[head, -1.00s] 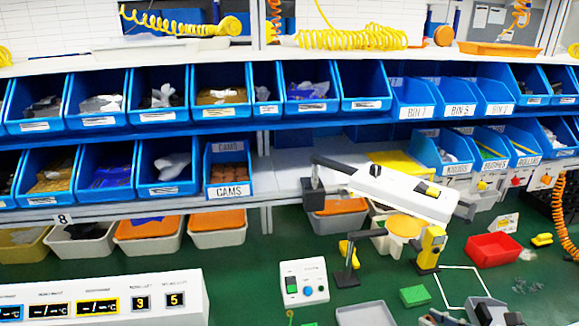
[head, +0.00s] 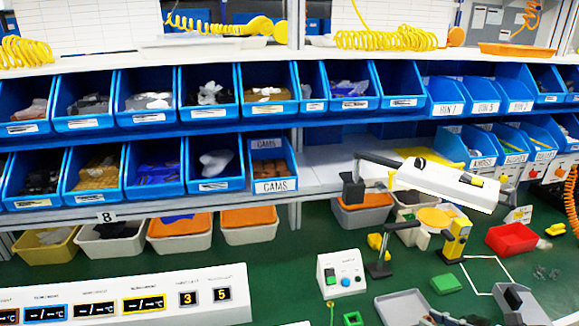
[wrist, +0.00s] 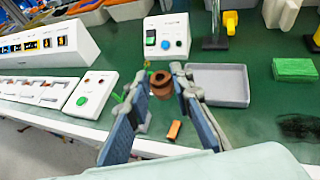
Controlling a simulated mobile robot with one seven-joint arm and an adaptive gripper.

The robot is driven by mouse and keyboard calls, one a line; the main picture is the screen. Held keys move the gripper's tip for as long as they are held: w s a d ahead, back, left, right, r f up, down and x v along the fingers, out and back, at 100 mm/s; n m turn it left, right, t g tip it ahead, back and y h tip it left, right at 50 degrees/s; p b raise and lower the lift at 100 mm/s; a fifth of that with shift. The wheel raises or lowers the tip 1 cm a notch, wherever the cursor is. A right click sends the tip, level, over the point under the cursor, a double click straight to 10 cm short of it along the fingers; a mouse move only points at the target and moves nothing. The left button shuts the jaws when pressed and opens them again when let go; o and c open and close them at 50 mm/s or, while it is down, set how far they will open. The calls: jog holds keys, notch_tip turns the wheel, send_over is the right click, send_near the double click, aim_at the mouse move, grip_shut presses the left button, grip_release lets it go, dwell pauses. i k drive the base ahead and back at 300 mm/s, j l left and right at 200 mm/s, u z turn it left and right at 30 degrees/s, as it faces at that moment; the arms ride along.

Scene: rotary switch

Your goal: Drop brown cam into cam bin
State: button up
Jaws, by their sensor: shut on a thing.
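My gripper (wrist: 160,82) is shut on a brown cam (wrist: 162,86), a round brown piece with a stepped top, held between the fingertips in the wrist view. The cam appears to be above the green bench. The cam bin (head: 275,187) is a blue bin in the lower row in the head view, with "CAMS" on its front and brown pieces (head: 268,171) inside. The bin is not in the wrist view. The held cam is not clearly seen in the head view.
A control box (head: 340,273) with a green switch and blue knob stands on the bench. A grey tray (wrist: 219,86) lies right of the gripper. A white display panel (head: 150,300) is at lower left. A white lamp arm (head: 440,183) juts out right of the cam bin.

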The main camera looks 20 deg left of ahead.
aim_at(280, 179)
jog(key=k+j, duration=0.2)
jog(key=j, duration=0.2)
jog(key=k+j, duration=0.15)
jog(key=j, duration=0.25)
jog(key=k+j, duration=0.2)
jog(key=j, duration=0.2)
